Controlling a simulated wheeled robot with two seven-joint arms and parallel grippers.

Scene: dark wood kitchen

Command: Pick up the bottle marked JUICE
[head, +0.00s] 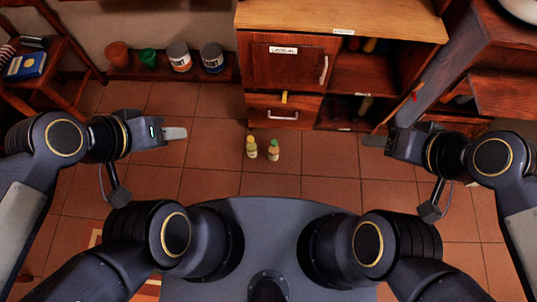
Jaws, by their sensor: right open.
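Two small bottles stand upright side by side on the tiled floor, in the middle of the head view. My right gripper (374,141) is open and empty, well to the right of both bottles.
A wooden cabinet (285,65) with a drawer and open shelves stands behind the bottles. A low shelf (130,74) with pots and paint cans is at the back left. A small table (45,75) is at far left. The floor around the bottles is clear.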

